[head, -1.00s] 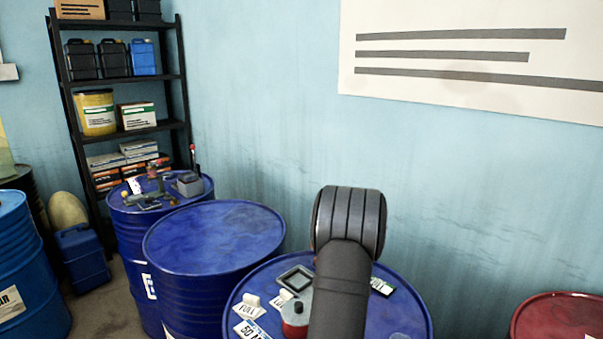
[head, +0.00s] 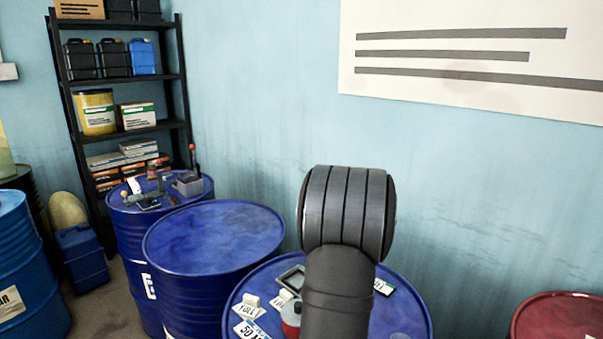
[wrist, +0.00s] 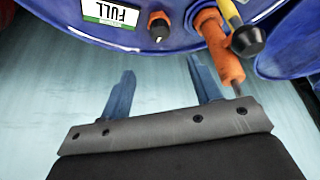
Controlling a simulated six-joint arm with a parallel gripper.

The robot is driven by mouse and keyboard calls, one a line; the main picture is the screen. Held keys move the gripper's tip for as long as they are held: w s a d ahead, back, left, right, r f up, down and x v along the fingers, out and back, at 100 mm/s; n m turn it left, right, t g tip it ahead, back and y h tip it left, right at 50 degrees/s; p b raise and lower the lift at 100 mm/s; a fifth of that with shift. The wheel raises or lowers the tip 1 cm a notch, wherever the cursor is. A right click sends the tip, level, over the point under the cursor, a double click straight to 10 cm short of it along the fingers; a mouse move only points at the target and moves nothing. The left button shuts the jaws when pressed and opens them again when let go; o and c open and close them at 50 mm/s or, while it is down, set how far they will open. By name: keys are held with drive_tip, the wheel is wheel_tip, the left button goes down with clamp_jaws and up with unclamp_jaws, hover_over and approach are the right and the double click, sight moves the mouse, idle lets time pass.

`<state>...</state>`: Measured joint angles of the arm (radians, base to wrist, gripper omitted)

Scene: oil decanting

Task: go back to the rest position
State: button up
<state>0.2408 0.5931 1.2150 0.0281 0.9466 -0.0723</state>
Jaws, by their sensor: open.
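My gripper (wrist: 160,78) shows in the wrist view with its two blue-grey fingers apart and nothing between them. The pale blue wall lies behind them. A blue drum (wrist: 70,14) fills the top of that view, beyond the fingertips. In the head view my dark arm rises in front of the front blue drum (head: 243,292) and hides part of its top. My gripper cannot be seen in the head view.
In the wrist view, a white FULL label (wrist: 113,13), an orange cap (wrist: 158,27) and an orange handled piece (wrist: 222,55) are near the fingers. A second blue drum (head: 212,240) has a bare top. A red drum (head: 560,318) stands at right.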

drive_tip(key=x, duration=1.4)
drive_tip(key=shift+w+f, duration=0.15)
drive_tip(key=shift+a+m+g+h, duration=0.15)
drive_tip(key=shift+m+h, duration=0.35)
drive_tip(key=shift+m, duration=0.95)
drive_tip(key=shift+a+m+g+h, duration=0.1)
drive_tip(key=shift+m+g+h, duration=0.3)
drive_tip(key=shift+m, duration=1.05)
drive_tip(key=shift+r, duration=0.25)
drive_tip(key=v, duration=1.4)
drive_tip(key=shift+a, duration=0.15)
drive_tip(key=shift+r, duration=0.1)
drive_tip(key=x, duration=1.4)
drive_tip(key=shift+d+f, duration=0.3)
drive_tip(key=shift+f, duration=0.1)
drive_tip(key=shift+r+n+t, duration=0.15)
drive_tip(key=shift+n+t, duration=0.1)
drive_tip(key=shift+n, duration=0.65)
drive_tip(key=shift+y, duration=0.3)
